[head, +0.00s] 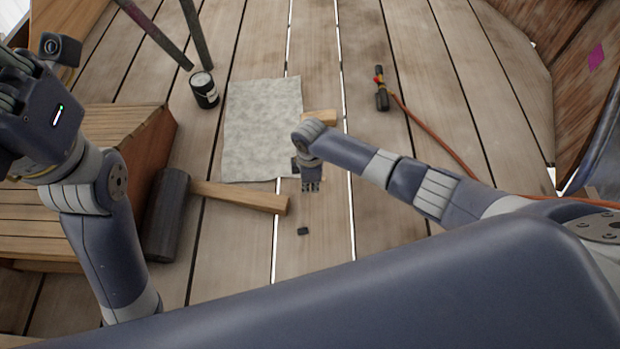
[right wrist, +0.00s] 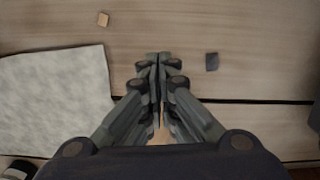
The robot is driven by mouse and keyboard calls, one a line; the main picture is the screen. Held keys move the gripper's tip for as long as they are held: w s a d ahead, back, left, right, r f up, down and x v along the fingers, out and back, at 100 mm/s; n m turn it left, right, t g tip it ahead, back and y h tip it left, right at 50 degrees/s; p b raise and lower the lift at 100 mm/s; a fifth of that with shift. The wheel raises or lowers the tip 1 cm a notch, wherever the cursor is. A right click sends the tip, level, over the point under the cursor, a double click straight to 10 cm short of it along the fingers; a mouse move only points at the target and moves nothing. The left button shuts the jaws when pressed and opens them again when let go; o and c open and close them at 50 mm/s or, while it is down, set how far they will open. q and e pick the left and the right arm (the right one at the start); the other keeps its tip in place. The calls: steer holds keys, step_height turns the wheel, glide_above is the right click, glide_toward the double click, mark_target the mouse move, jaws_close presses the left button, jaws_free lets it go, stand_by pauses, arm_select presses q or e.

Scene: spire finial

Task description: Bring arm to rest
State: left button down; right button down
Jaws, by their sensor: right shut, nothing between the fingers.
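My right gripper (head: 311,187) hangs above the plank floor, near the lower right corner of the grey sheet. In the right wrist view its fingers (right wrist: 158,58) are together with nothing between them. A small dark block (head: 303,231) lies on the planks just below it in the head view; a small dark piece (right wrist: 212,62) shows right of the fingertips in the right wrist view. My left gripper (head: 14,85) is at the left edge of the head view, partly cut off, above the wooden box. Its fingertips are not clear.
A mallet (head: 240,196) lies against the slatted wooden box (head: 150,125). The grey sheet (head: 262,130) lies flat, with a wooden block (head: 320,116) beside it. A dark can (head: 204,90) stands near two poles. A tool (head: 381,92) with an orange cord (head: 440,140) lies right.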

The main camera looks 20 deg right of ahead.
steer(key=shift+r, duration=0.3)
